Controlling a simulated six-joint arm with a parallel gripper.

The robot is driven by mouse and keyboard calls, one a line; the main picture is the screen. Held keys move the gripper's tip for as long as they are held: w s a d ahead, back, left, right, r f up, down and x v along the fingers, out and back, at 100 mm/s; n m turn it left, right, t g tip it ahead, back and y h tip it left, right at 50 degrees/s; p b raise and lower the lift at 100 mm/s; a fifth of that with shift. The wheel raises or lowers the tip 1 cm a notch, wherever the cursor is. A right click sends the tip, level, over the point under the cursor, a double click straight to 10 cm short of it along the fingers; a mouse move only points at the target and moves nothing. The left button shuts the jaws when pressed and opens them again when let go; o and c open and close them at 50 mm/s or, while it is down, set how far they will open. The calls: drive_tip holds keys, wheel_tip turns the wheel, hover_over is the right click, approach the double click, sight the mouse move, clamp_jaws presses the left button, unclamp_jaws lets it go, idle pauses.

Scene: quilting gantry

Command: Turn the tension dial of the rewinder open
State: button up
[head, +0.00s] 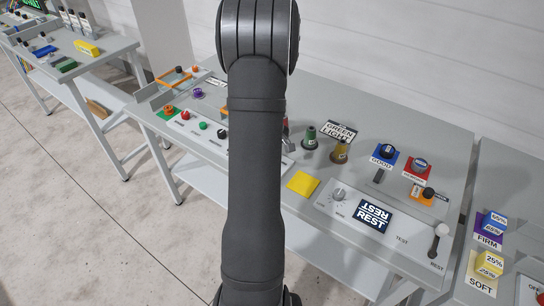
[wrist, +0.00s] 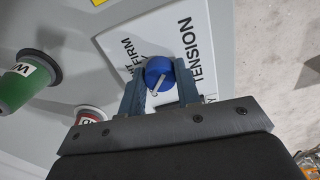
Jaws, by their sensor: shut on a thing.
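The tension dial (wrist: 158,69) is a round blue knob with a white pointer line, on a white plate (wrist: 203,22) lettered TENSION and FIRM in the wrist view. My gripper (wrist: 160,84) has one finger on each side of the dial and is shut on it. The pointer slants toward the bottom of the wrist picture. Part of the plate's lettering is hidden behind the dial and fingers.
A green spool (wrist: 28,82) and a red one (wrist: 90,115) stand left of my gripper in the wrist view. In the head view, a green spool (head: 310,139), a yellow pad (head: 303,184) and a REST screen (head: 373,216) lie right of my arm. Coloured knobs (head: 203,126) lie left.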

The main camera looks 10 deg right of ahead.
drive_tip(key=o, duration=1)
drive_tip(key=shift+r, duration=0.1)
wheel_tip(320, 180, up, 17)
drive_tip(key=shift+r, duration=0.15)
wheel_tip(320, 180, down, 18)
drive_tip(key=shift+r, duration=0.25)
idle(0.5)
drive_tip(key=shift+r, duration=0.1)
